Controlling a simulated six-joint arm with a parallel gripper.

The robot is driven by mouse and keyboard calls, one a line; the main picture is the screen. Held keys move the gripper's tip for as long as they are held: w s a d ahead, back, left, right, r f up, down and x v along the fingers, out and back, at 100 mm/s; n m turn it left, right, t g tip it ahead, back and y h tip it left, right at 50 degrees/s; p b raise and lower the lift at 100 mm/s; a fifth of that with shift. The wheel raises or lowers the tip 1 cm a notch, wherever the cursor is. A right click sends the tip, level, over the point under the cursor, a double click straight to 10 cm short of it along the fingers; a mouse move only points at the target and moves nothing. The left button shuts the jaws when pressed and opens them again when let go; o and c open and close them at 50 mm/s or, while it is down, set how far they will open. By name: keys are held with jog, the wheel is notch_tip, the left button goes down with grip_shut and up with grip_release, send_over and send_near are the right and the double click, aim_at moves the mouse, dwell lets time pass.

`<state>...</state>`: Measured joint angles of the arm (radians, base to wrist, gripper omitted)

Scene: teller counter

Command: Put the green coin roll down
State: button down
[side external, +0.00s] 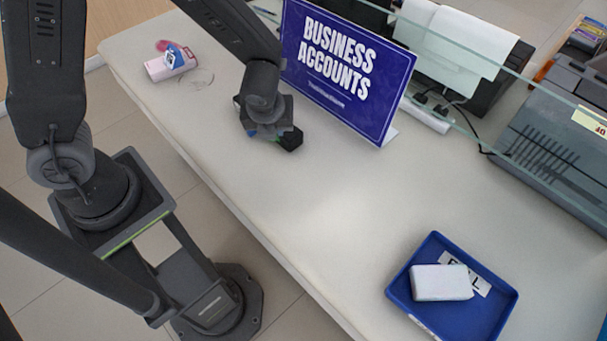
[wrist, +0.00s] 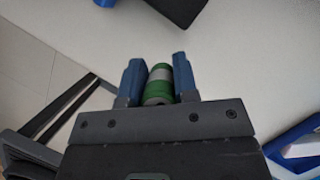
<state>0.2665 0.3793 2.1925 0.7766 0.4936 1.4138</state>
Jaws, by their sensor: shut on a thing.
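In the wrist view the roll sits between the two blue fingers. In the side view my gripper (side external: 272,136) is low over the white counter (side external: 260,190), in front of the blue sign. I cannot tell whether the roll touches the counter.
A blue "BUSINESS ACCOUNTS" sign (side external: 345,70) stands close behind my gripper. A small black block (side external: 291,138) shows beside the gripper. A blue tray (side external: 470,318) with a white block (side external: 441,283) lies at front right. A pink-and-white box (side external: 170,64) is at far left. Mid-counter is clear.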

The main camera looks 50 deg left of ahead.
send_over(304, 176)
jog(key=s, duration=0.1)
jog(key=f, duration=0.3)
jog(key=d+f, duration=0.1)
jog(key=f, duration=0.1)
jog(key=shift+f, duration=2.1)
jog(key=shift+f, duration=0.15)
jog(key=c, duration=0.9)
grip_release()
